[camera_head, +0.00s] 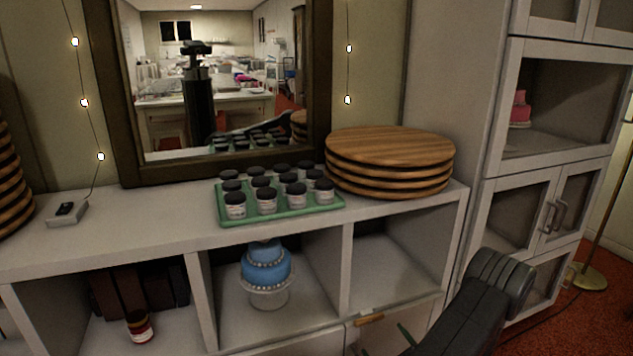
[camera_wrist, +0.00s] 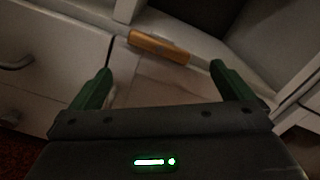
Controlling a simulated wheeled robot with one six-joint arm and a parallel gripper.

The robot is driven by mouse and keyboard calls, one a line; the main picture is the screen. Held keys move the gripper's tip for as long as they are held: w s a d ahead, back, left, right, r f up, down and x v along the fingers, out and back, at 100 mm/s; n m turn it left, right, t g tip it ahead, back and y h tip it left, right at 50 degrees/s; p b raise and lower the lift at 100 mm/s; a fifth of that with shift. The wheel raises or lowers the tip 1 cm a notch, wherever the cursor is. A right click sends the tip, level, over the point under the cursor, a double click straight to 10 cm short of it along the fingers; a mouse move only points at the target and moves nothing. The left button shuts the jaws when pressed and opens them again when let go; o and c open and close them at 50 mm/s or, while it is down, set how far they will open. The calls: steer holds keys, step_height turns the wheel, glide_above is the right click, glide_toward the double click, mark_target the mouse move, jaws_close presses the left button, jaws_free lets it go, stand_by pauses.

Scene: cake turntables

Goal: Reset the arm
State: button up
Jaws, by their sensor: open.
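My gripper (camera_wrist: 160,82) is open in the wrist view, with its two green fingers wide apart and nothing between them. It faces the white shelf unit's front. A small orange-brown wooden piece (camera_wrist: 158,47) lies beyond the fingertips, apart from them. In the head view my dark arm reaches in from the lower right, and only part of a green finger (camera_head: 407,334) shows low in front of the shelf unit. The same wooden piece (camera_head: 369,319) shows just above it.
The white shelf unit (camera_head: 130,241) bears a green tray (camera_head: 285,217) of jars and a stack of wooden turntables (camera_head: 390,160). A blue cake (camera_head: 266,268) stands in the middle compartment. A mirror (camera_head: 215,75) hangs behind. A white cabinet (camera_head: 550,175) stands close at right.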

steer(key=s+y, duration=0.1)
steer(key=s, duration=0.6)
steer(key=shift+d+r+n+g+p, duration=0.3)
steer(key=shift+r+n+g+p, duration=0.1)
